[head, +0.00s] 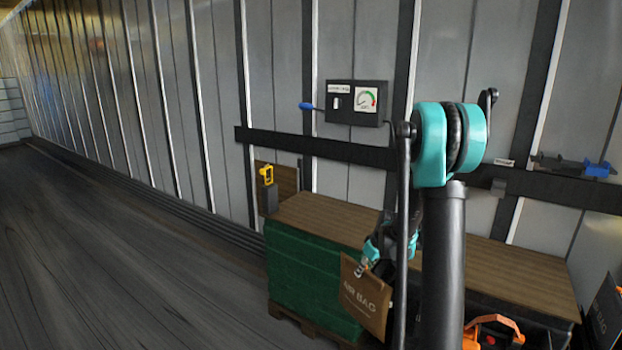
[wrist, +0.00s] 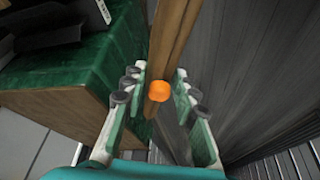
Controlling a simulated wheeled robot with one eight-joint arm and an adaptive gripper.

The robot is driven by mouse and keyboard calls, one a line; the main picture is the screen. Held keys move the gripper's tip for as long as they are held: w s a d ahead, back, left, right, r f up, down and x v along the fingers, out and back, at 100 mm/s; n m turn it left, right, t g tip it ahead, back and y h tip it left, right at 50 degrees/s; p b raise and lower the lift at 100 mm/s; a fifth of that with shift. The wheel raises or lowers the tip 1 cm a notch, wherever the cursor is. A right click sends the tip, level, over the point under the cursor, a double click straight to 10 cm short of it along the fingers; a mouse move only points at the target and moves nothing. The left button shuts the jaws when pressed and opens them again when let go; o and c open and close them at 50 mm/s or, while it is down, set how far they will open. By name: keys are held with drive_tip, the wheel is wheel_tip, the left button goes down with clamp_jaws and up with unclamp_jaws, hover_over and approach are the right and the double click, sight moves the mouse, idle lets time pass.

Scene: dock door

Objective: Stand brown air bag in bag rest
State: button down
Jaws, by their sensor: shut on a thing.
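The brown air bag (head: 364,303), lettered "AIR BAG", hangs from my gripper (head: 362,268) in front of the green-wrapped load. In the wrist view the bag (wrist: 168,40) shows nearly edge-on between the two fingers of my gripper (wrist: 158,92), with an orange cap at its near end. My gripper is shut on the bag near this cap.
The green-wrapped load (head: 310,280) stands on a pallet under a wooden top (head: 325,217). A yellow-and-black device (head: 267,190) is at its left end. A gauge box (head: 357,103) hangs on the wall. An orange-handled thing (head: 495,328) and a dark lettered item (head: 606,315) are lower right. The floor left is clear.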

sight(366, 290)
wheel_tip(366, 290, up, 2)
drive_tip(key=m+h, duration=0.1)
drive_tip(key=m, duration=0.2)
drive_tip(key=m+h, duration=0.1)
drive_tip(key=m, duration=0.2)
drive_tip(key=shift+m+t+h, duration=0.3)
drive_tip(key=shift+t, duration=0.1)
drive_tip(key=s+f, duration=0.1)
drive_tip(key=f, duration=0.1)
drive_tip(key=s+f, duration=0.4)
drive_tip(key=shift+s+f, duration=0.2)
drive_tip(key=shift+f, duration=0.2)
drive_tip(key=shift+s, duration=0.1)
